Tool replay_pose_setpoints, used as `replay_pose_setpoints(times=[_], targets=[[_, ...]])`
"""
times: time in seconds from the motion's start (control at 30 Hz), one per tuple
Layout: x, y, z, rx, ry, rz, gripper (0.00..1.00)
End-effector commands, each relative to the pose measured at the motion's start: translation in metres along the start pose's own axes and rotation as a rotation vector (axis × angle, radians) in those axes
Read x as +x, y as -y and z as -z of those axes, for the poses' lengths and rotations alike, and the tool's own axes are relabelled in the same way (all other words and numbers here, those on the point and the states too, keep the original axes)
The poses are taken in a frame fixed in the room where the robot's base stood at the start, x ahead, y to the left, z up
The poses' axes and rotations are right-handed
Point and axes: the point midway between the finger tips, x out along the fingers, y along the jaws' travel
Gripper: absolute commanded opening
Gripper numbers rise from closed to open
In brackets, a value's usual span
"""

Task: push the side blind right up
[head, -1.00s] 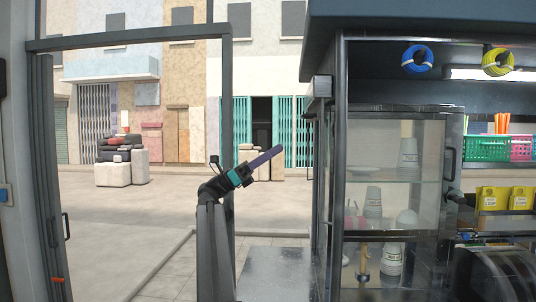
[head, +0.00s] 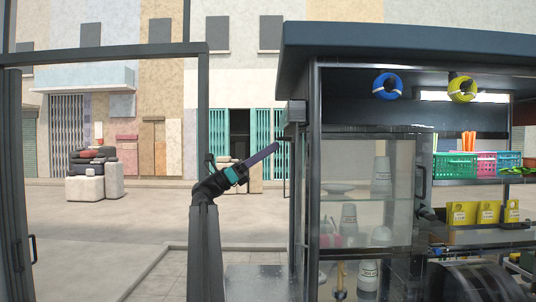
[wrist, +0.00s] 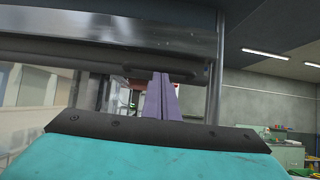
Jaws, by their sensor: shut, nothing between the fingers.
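My gripper (head: 277,146) is shut and empty, its purple fingers pointing up and right beside the stall's left side in the head view. In the wrist view the fingertips (wrist: 161,77) reach up to a dark handle-like bar; I cannot tell whether they touch it. Above the bar runs a wide, glossy grey horizontal piece (wrist: 110,42), which appears to be the side blind or its lower edge, seen from below. In the head view the blind is edge-on, near the small grey box (head: 297,111) under the roof; its extent is hidden.
The stall's glass cabinet (head: 345,210) holds cups, right of my arm. The dark roof (head: 420,42) overhangs above. A dark post (head: 196,130) stands behind my arm. The paved ground (head: 130,215) on the left is open.

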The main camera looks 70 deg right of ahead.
Motion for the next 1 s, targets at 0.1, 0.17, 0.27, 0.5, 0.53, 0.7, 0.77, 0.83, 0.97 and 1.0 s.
replay_pose_setpoints(times=[0.1,0.17,0.27,0.5,0.53,0.7,0.77,0.83,0.97,1.0], targets=[[0.000,0.000,0.000,0.000,0.000,0.000,0.00],[0.000,0.000,0.000,0.000,0.000,0.000,0.00],[0.000,0.000,-0.001,0.000,0.000,0.000,0.00],[0.012,0.000,-0.018,0.001,0.001,0.000,0.00],[0.013,0.000,-0.021,0.002,0.001,0.000,0.00],[0.018,0.000,-0.027,0.001,0.002,0.000,0.00],[0.018,0.000,-0.027,0.001,0.003,0.000,0.00],[0.018,0.000,-0.028,0.001,0.004,0.000,0.00],[0.018,0.000,-0.028,0.002,0.005,0.000,0.00],[0.018,0.000,-0.028,0.002,0.005,0.000,0.00]])
